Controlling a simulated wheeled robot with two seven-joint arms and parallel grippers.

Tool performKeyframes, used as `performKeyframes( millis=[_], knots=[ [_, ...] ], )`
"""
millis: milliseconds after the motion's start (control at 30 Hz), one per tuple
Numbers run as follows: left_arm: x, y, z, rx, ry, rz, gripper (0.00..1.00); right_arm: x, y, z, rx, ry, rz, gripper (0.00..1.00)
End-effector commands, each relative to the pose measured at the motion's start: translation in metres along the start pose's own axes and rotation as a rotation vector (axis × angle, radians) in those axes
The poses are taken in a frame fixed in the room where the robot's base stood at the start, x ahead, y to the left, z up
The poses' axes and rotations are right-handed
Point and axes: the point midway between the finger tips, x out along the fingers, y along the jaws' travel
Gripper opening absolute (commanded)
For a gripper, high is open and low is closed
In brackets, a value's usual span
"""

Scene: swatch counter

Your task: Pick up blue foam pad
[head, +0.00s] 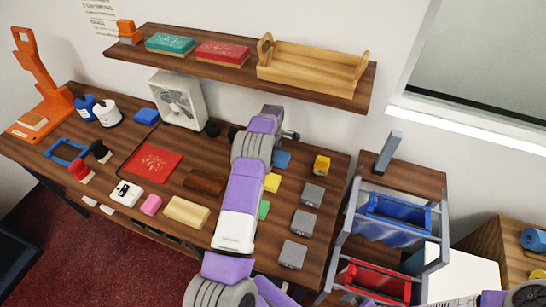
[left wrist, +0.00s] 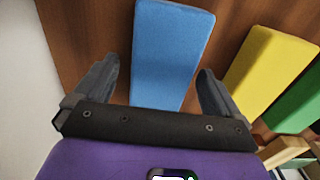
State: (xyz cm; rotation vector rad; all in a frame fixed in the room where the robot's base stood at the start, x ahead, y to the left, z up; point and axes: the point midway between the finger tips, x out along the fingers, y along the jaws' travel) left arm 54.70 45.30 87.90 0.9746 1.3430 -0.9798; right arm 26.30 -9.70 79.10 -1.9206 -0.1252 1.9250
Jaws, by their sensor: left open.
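The blue foam pad (left wrist: 173,45) lies flat on the brown wooden counter in the left wrist view. In the head view it shows partly beside my left arm as a small blue patch (head: 283,159). My left gripper (left wrist: 157,76) is open, with one finger to each side of the pad's near end. I cannot tell how high the fingers are above the counter. The pad's near end is hidden behind the gripper's dark body. In the head view my arm hides most of the left gripper. My right gripper is not in view.
A yellow pad (left wrist: 267,70) and a green pad (left wrist: 297,98) lie to the right of the blue one. A shelf (head: 223,68) with a wooden tray (head: 310,72) hangs behind.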

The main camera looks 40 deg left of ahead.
Motion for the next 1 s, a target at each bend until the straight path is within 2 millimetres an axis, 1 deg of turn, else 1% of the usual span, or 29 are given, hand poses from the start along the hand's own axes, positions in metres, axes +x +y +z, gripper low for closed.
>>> performKeyframes(
  millis=[33,67,267,600,633,867,1000],
  knots=[
    [0.0056,-0.0002,-0.0008,-0.001,0.001,0.0,0.98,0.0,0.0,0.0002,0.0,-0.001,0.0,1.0],
    [0.0071,-0.0001,-0.001,-0.001,0.001,0.001,0.98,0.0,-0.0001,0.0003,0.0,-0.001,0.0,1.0],
    [0.0075,0.0002,-0.0009,-0.001,0.001,0.002,0.98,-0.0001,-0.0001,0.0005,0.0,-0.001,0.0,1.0],
    [0.0073,0.0001,-0.0008,-0.001,0.001,0.001,0.46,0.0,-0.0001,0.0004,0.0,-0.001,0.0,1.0],
    [0.0072,0.0001,-0.0008,-0.001,0.001,0.001,0.43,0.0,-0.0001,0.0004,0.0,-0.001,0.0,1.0],
    [0.0068,0.0,-0.0008,-0.001,0.001,0.001,0.43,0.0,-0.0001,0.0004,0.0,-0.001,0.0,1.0],
    [0.0032,-0.0015,-0.0006,-0.001,0.001,0.002,0.43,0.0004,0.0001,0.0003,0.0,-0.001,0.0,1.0]
  ],
)
